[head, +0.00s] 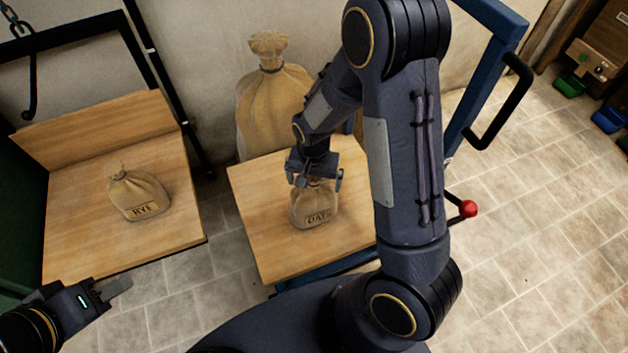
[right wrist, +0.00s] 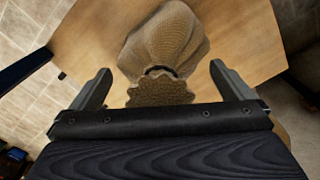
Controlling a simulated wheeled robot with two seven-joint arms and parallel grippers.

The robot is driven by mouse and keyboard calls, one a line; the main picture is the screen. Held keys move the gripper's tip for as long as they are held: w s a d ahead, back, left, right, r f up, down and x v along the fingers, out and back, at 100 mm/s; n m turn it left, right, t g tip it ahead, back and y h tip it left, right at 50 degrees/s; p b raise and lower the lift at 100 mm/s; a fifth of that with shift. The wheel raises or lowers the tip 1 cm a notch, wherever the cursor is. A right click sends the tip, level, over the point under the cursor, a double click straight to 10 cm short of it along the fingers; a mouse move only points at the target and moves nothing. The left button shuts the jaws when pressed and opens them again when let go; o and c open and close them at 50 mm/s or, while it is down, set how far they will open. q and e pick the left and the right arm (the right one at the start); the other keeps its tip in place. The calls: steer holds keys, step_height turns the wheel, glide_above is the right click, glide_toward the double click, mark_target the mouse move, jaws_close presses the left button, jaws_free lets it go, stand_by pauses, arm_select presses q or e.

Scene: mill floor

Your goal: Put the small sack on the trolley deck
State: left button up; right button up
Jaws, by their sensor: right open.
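A small tan sack marked OATS (head: 314,206) stands upright on the wooden trolley deck (head: 268,236). My right gripper (head: 315,178) is directly above it and open, with its fingers either side of the tied top. In the right wrist view the sack (right wrist: 168,42) lies between the spread fingers (right wrist: 160,90), with gaps on both sides. Another small sack, marked RYE (head: 139,196), stands on a wooden platform (head: 85,245) at the left. My left gripper (head: 118,288) is at the lower left, away from both sacks; its finger opening is unclear.
A large tied sack (head: 268,100) stands behind the deck near the wall. A blue frame with a black handle (head: 504,102) and a red knob (head: 468,208) are right of my right arm. A black hook (head: 31,85) hangs at the upper left.

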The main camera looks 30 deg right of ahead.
step_height(320, 180, up, 10)
steer(key=p, duration=0.2)
steer(key=shift+p, duration=0.3)
steer(key=shift+s+r, duration=0.1)
steer(key=shift+r, duration=0.55)
steer(key=s+r+n+t+y, duration=0.3)
steer(key=s+r+n+t, duration=0.2)
steer(key=s+r, duration=0.9)
steer(key=s, duration=0.3)
steer(key=shift+a+n+t+y, duration=0.25)
steer(key=shift+n+t+y, duration=0.05)
steer(key=shift+n+y, duration=0.1)
steer(key=shift+s, duration=0.1)
step_height(320, 180, up, 15)
steer(key=p, duration=1.4)
steer(key=shift+f+p, duration=0.15)
steer(key=shift+p, duration=0.25)
